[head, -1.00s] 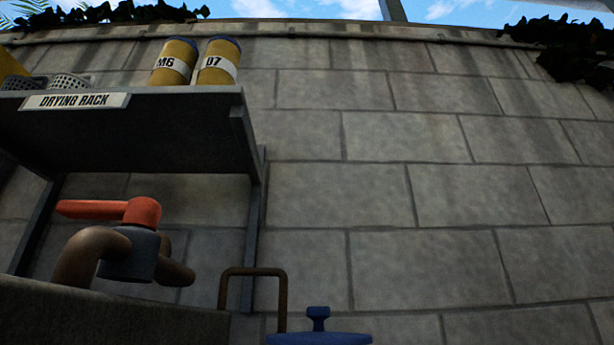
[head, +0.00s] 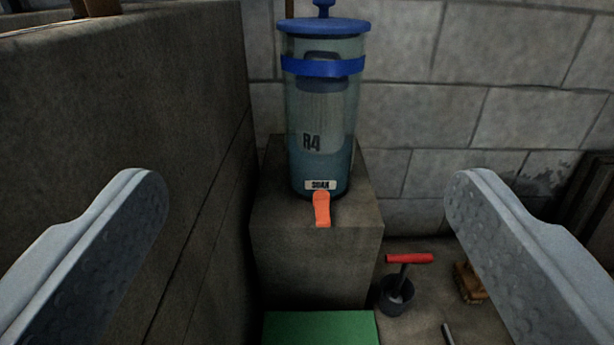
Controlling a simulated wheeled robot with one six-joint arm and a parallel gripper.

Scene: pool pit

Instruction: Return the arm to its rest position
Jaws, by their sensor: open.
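My gripper (head: 307,210) is open and empty. Its two grey fingers come in from the left and right sides of the head view, wide apart. Between them, farther off, a clear canister marked R4 (head: 320,110) with a blue lid and blue band stands upright on a stone block (head: 315,255). Neither finger appears to touch it. The rest of my arm is out of view.
An orange tab (head: 321,208) sits at the canister's foot. A dark stone wall (head: 120,110) rises close on the left. A green mat (head: 320,328) lies in front of the block. A red-handled tool in a dark pot (head: 396,296) and a brush (head: 469,282) are on the floor at right.

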